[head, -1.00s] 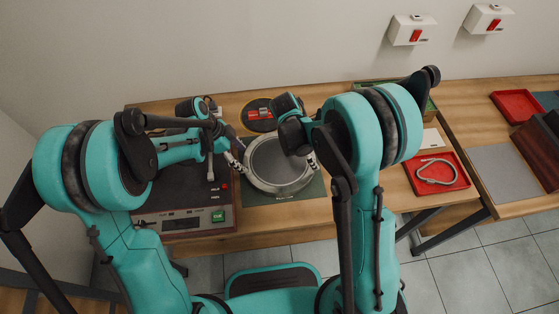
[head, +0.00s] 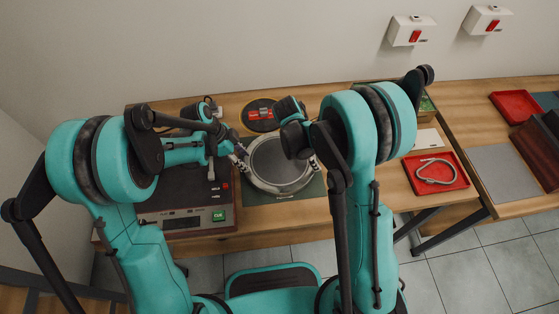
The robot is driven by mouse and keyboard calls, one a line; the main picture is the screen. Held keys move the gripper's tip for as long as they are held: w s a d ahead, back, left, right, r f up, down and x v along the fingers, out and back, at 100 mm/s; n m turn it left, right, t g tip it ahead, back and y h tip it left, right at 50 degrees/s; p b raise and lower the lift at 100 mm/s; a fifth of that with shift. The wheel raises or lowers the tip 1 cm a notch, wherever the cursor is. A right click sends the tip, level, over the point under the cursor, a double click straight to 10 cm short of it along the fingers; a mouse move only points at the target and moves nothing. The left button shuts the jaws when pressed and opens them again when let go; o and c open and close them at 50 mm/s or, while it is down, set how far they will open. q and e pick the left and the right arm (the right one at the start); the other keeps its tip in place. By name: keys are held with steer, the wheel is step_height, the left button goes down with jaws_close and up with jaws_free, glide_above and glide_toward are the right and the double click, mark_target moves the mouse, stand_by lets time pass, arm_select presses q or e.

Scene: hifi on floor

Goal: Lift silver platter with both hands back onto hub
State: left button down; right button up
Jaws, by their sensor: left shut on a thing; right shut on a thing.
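The silver platter (head: 280,163) is a round disc with a bright rim and a darker grey top. It is over the dark green mat (head: 290,194) on the wooden bench; I cannot tell whether it is lifted clear. My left gripper (head: 241,160) is shut on the platter's left rim. My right gripper (head: 312,160) is shut on its right rim, partly hidden by my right arm. The turntable (head: 178,218) is a dark box to the left with a green button at its front; its hub is hidden behind my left arm.
A round dark mat (head: 260,115) with a red item lies behind the platter. A red tray (head: 435,173) holding a pale looped belt is to the right. A grey mat (head: 502,171) and another red tray (head: 517,105) lie farther right. Two wall boxes hang above.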

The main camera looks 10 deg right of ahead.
steer(key=shift+f, duration=0.2)
